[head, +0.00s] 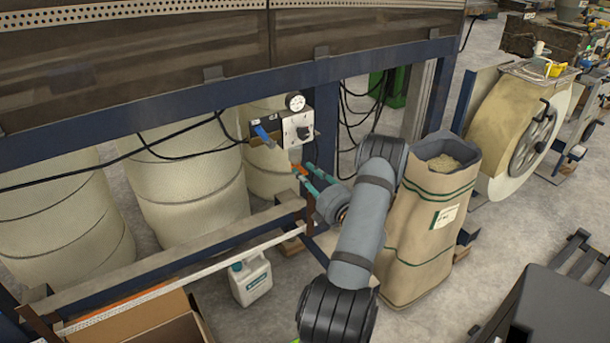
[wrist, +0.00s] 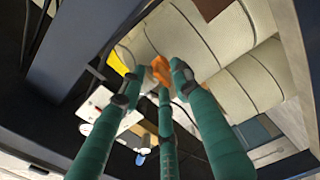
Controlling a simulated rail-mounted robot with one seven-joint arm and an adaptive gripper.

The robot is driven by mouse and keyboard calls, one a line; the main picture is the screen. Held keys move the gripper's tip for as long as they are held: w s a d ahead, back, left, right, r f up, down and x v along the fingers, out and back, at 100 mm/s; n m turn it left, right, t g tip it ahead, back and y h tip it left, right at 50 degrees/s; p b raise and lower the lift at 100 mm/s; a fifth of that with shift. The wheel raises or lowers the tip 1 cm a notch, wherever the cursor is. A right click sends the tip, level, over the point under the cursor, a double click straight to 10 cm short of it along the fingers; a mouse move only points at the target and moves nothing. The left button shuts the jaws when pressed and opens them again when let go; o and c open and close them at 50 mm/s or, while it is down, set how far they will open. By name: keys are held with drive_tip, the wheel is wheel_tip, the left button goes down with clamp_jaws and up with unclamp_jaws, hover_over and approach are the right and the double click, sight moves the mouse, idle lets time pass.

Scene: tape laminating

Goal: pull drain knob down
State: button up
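A small orange part (head: 300,171), which looks like the drain knob, sits just below the metal control panel (head: 297,129). My gripper (head: 305,176) has teal fingers reaching up to it from the lower right. In the wrist view the orange knob (wrist: 160,70) lies between and just beyond the fingertips of my gripper (wrist: 155,86). The fingers are spread, with a gap on the left side. The middle finger overlaps the knob's lower edge; I cannot tell if it touches. The knob's mounting is hidden.
A blue handle (head: 263,136) and a round gauge (head: 295,101) are on the panel. A large sack (head: 431,225) stands right of my arm, a white jug (head: 250,279) below. Dark cables hang nearby.

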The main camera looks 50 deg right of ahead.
drive_tip(key=shift+w, duration=0.3)
drive_tip(key=shift+c, duration=0.4)
